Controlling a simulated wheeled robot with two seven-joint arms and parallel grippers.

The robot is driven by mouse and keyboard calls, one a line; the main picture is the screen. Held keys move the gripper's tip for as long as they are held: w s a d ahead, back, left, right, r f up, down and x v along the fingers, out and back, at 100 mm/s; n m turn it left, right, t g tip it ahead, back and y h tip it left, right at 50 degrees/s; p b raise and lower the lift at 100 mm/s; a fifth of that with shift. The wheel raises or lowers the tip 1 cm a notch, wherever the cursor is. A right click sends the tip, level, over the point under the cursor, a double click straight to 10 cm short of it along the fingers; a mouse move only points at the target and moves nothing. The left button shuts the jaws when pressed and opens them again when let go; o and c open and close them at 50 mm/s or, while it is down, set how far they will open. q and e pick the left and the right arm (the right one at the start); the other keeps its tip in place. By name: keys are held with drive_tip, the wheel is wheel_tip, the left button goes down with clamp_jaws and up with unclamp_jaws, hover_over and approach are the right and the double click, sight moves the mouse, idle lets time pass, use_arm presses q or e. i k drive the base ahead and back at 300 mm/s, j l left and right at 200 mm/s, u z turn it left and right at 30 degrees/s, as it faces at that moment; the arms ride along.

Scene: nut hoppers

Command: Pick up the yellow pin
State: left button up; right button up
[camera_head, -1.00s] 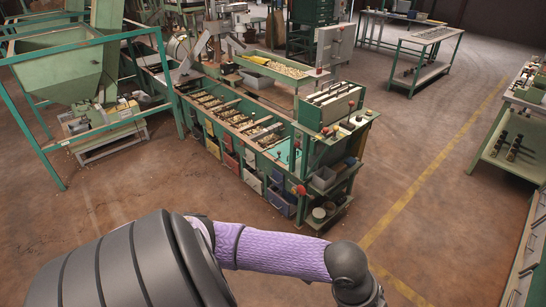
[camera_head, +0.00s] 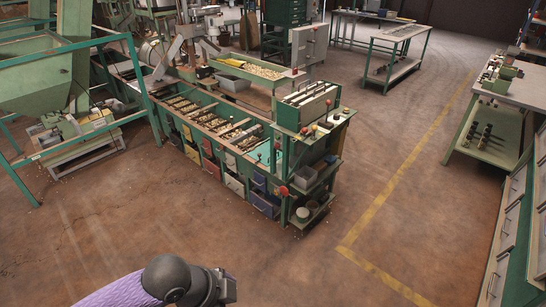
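A tiny yellow spot (camera_head: 337,115) shows on the top of the green bench's end shelf, beside small red and black knobs; it is too small to tell whether it is the yellow pin. My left arm comes in at the bottom left with a purple sleeve and a black joint. Its dark end part (camera_head: 226,286) is at the bottom edge, far in front of the bench and touching nothing visible. Its fingers cannot be made out. My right gripper is not in view.
The long green bench (camera_head: 264,160) holds nut-filled trays, with coloured bins along its side. A green hopper frame (camera_head: 143,95) stands left. A worktable (camera_head: 500,82) and drawer cabinets (camera_head: 505,235) stand right. The brown floor between, with a yellow line (camera_head: 385,205), is clear.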

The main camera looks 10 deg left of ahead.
sight(315, 128)
drive_tip(key=i+l, duration=0.1)
drive_tip(key=i, duration=0.4)
drive_tip(key=i+l, duration=0.1)
drive_tip(key=i, duration=0.4)
drive_tip(key=i+l+u, duration=0.1)
drive_tip(key=i, duration=0.35)
drive_tip(key=i+l, duration=0.15)
drive_tip(key=i, duration=0.35)
drive_tip(key=i+l, duration=0.15)
drive_tip(key=i, duration=0.35)
drive_tip(key=i+l, duration=0.15)
drive_tip(key=i, duration=0.3)
drive_tip(key=i+u, duration=0.05)
